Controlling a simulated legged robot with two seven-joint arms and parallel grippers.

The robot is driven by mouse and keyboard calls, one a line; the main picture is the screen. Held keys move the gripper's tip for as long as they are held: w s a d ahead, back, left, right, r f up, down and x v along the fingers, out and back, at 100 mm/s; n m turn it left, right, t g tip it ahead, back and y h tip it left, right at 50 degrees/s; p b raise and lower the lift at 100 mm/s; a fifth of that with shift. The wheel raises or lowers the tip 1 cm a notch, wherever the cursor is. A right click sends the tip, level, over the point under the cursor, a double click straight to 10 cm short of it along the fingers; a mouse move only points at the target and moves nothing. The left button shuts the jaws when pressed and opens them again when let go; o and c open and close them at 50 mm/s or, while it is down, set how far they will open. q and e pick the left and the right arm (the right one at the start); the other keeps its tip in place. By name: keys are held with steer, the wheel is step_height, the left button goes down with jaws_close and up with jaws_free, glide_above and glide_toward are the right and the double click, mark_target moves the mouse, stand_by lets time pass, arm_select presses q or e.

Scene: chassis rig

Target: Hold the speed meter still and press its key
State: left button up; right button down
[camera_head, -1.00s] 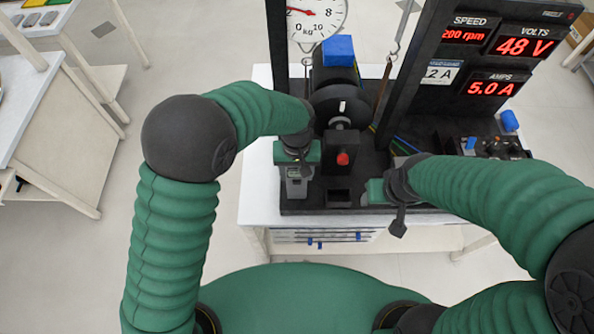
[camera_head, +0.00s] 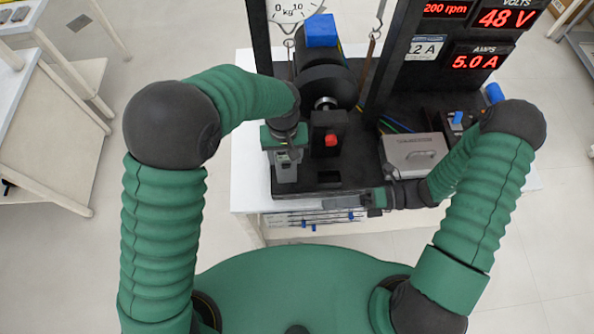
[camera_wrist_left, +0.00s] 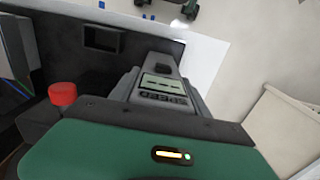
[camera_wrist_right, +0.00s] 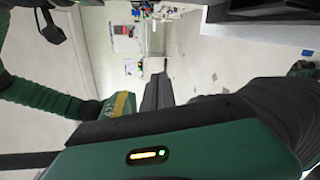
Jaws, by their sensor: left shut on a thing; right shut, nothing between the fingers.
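The grey speed meter (camera_head: 287,171) stands upright at the left front of the black rig base. My left gripper (camera_head: 284,148) is shut on its upper part.
A red knob (camera_head: 331,140) on a black block stands just right of the meter. A grey lidded case (camera_head: 413,153) sits on the right of the base. Behind are a black motor drum (camera_head: 326,86) and a display panel (camera_head: 470,50). Floor in front is clear.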

arm_select(q)
steer(key=shift+f, duration=0.1)
arm_select(e)
steer(key=w+m+t, duration=0.1)
steer(key=m, duration=0.1)
steer(key=w+m+t, duration=0.1)
steer(key=w+d+m+t+y, duration=0.1)
steer(key=m+t, duration=0.1)
steer(key=shift+f+m, duration=0.25)
steer(key=shift+m, duration=0.05)
steer(key=w+a, duration=0.6)
steer(key=a, duration=0.3)
steer(key=shift+w+a, duration=0.15)
steer(key=shift+a, duration=0.2)
